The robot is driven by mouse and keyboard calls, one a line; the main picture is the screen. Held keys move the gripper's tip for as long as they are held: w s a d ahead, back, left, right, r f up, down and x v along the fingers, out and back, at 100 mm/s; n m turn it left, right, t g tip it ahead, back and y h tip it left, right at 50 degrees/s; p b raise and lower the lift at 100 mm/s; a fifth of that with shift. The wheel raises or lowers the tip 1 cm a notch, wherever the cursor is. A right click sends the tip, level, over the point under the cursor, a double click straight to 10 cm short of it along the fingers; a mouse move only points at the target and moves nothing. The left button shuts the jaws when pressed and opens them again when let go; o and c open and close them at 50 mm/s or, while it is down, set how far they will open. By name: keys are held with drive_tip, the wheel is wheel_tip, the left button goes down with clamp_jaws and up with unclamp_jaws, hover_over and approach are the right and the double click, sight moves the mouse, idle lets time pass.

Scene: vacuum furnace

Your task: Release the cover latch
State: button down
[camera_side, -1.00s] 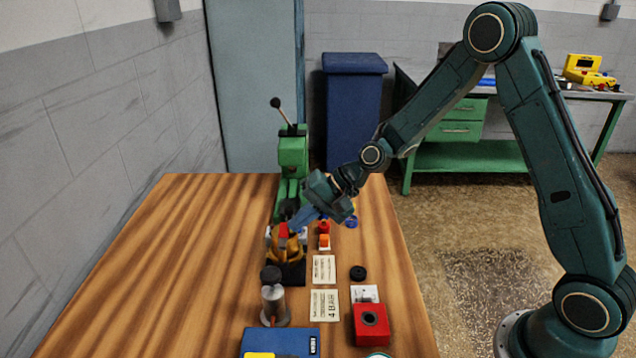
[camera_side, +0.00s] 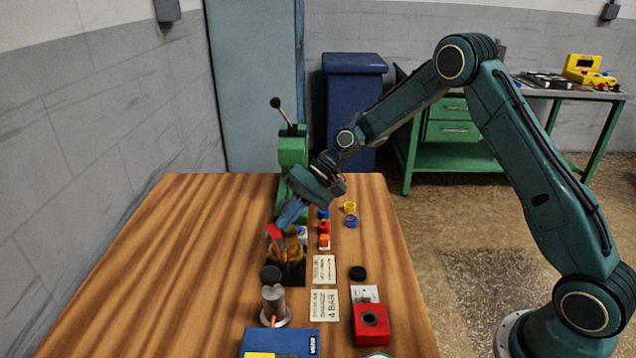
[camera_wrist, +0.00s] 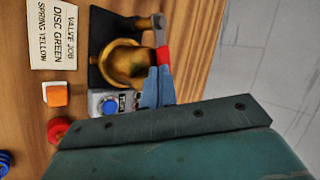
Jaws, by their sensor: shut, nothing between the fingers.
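A brass-coloured domed body (camera_side: 291,248) stands on a black base plate (camera_side: 292,278) near the table's middle; it also shows in the wrist view (camera_wrist: 122,64). A lever with a red grip (camera_side: 275,233) leans left beside the body. I take it to be the cover latch. In the wrist view its red grip (camera_wrist: 163,59) joins a grey bar (camera_wrist: 159,32). My gripper (camera_side: 284,222) is shut and empty, its blue fingertips close by the red grip. In the wrist view the fingertips (camera_wrist: 159,70) appear at the grip's end; I cannot tell whether they touch.
A grey box with a blue button (camera_wrist: 110,104) sits beside the brass body. A green lever press (camera_side: 292,160) stands behind. Small coloured parts and an orange block (camera_side: 324,242) lie right. The table's left is clear.

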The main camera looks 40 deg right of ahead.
sight(272, 226)
drive_tip(key=shift+w+a+n+g, duration=0.25)
drive_tip(key=shift+w+n+g, duration=0.05)
drive_tip(key=shift+n+g, duration=0.35)
drive_tip(key=shift+w+a, duration=0.6)
drive_tip(key=shift+a, duration=0.15)
drive_tip(key=shift+w+a+n+g, duration=0.15)
drive_tip(key=shift+a+n+g, duration=0.25)
drive_tip(key=shift+n+g, duration=0.35)
drive_tip(key=shift+w+a, duration=0.2)
drive_tip(key=shift+a, duration=1.45)
drive_tip(key=shift+r, duration=0.1)
drive_tip(key=v, duration=1.3)
drive_tip(key=shift+s+d, duration=0.25)
drive_tip(key=shift+d, duration=0.15)
drive_tip(key=shift+r, duration=0.1)
